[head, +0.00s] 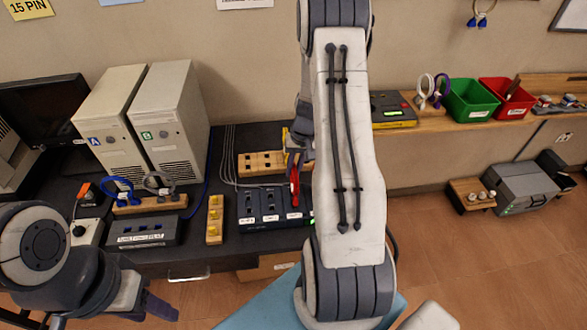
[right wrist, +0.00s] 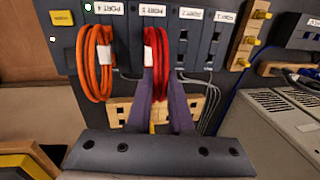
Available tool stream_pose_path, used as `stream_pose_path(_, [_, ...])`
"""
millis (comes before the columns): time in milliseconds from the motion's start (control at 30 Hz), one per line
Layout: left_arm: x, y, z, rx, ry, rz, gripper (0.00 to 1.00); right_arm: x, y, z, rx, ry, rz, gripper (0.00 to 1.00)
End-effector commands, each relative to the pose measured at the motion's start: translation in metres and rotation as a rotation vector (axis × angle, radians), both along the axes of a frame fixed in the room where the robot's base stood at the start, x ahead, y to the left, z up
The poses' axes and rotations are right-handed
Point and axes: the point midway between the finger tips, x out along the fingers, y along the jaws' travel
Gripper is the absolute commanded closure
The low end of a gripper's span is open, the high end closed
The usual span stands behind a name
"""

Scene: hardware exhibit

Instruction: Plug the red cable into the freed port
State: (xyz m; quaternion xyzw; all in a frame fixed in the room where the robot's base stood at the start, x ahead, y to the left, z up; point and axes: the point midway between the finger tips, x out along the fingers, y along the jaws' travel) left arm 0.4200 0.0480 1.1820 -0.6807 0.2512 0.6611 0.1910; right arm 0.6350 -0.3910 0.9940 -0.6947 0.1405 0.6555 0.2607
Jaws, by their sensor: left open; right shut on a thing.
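The dark port box (head: 262,208) stands on the bench in the head view. In the right wrist view, the port box (right wrist: 203,45) shows a row of labelled ports. The red cable (right wrist: 157,50) hangs in a coil over the port labelled 3, between my right gripper's fingers (right wrist: 158,88). I cannot tell whether its plug is seated. The red cable (head: 294,188) also shows in the head view, beside my right arm. An orange cable (right wrist: 98,65) hangs at port 4; the ports 1 and 2 slots look empty. My left gripper (head: 160,308) is open and empty, away from the box.
A wooden rack (head: 262,163) lies behind the port box, with thin grey cables beside it. A wooden block with yellow knobs (head: 214,220) stands left of the box. A dark switch box (head: 146,232) and blue cable (head: 118,190) are farther left. My right arm hides the bench's right part.

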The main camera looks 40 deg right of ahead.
Motion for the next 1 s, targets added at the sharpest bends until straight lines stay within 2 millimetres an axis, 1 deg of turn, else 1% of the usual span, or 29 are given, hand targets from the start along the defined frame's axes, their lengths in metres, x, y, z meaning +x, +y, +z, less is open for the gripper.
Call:
stream_pose_path(600, [0.0,-0.0001,-0.0062,0.0,0.0,0.0,0.5,0.0002,0.0006,-0.0058,0.001,0.0,-0.001,1.0])
stream_pose_path(1000, [0.0001,0.0,-0.0063,0.0,0.0,0.0,0.5,0.0002,0.0006,-0.0058,0.001,0.0,-0.001,1.0])
